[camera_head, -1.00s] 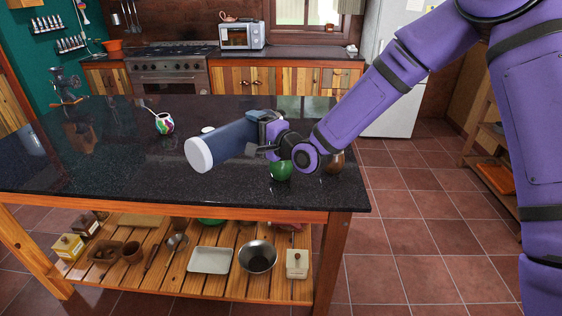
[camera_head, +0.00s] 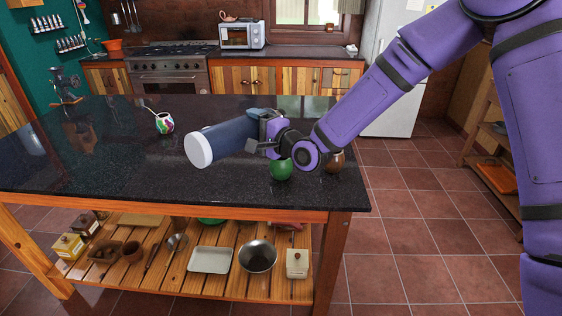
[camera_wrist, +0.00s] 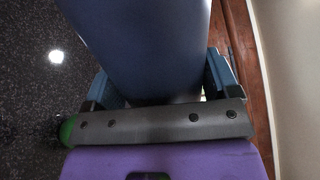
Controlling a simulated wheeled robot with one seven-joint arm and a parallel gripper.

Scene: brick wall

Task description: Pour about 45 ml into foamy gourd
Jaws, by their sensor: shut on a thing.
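My gripper (camera_head: 262,134) is shut around a dark blue flask (camera_head: 232,139) with a white end (camera_head: 198,150). The flask is held above the counter, nearly level, its white end pointing left and slightly down. In the wrist view the blue flask (camera_wrist: 145,45) lies between both fingers of my gripper (camera_wrist: 163,85). A multicoloured gourd (camera_head: 164,124) with a straw stands further back to the left, apart from the flask. A green gourd (camera_head: 281,170) stands below my wrist, and a brown gourd (camera_head: 335,162) is right of it, partly hidden. Foam is not visible in any gourd.
The black counter (camera_head: 120,170) is mostly clear at left and front. A metal grinder (camera_head: 66,86) stands at its far left. The lower shelf (camera_head: 190,287) holds a white tray, a metal bowl and several other items. A stove (camera_head: 168,72) stands against the back wall.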

